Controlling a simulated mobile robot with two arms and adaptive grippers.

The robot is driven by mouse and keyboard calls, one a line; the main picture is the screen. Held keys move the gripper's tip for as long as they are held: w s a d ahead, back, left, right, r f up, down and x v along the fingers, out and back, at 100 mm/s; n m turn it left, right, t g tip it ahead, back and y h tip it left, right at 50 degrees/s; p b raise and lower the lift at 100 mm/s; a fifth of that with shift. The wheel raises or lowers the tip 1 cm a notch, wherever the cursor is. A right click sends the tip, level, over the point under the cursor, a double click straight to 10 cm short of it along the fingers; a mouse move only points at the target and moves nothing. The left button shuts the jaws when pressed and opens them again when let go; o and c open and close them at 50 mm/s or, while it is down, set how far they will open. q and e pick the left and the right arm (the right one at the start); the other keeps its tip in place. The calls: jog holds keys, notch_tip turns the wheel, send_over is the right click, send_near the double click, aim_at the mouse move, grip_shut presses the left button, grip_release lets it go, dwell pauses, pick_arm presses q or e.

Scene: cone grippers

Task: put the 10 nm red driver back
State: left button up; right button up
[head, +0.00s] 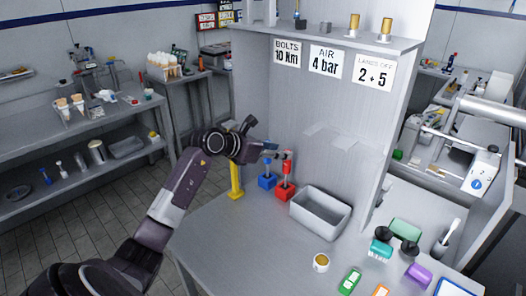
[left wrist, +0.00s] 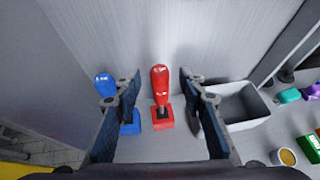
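The red driver (left wrist: 160,82) stands upright in its red block (left wrist: 161,118) on the bench. In the head view its shaft and the red block (head: 285,192) show below my left gripper (head: 276,152). In the left wrist view my left gripper (left wrist: 159,88) is open, with one finger on each side of the red driver's handle and visible gaps between. A blue driver (left wrist: 106,85) stands in a blue block (left wrist: 130,122) just left of it. My right gripper is not in view.
A grey bin (head: 322,212) stands right of the red block, and a yellow post (head: 236,182) stands to the left. A wall panel with signs rises behind. A cup (head: 321,262) and several coloured items lie at the front right. The bench's front left is clear.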

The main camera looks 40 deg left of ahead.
pick_arm(q)
jog(key=b+v, duration=0.2)
jog(key=v, duration=0.6)
jog(key=shift+s, duration=0.15)
jog(key=shift+r, duration=0.1)
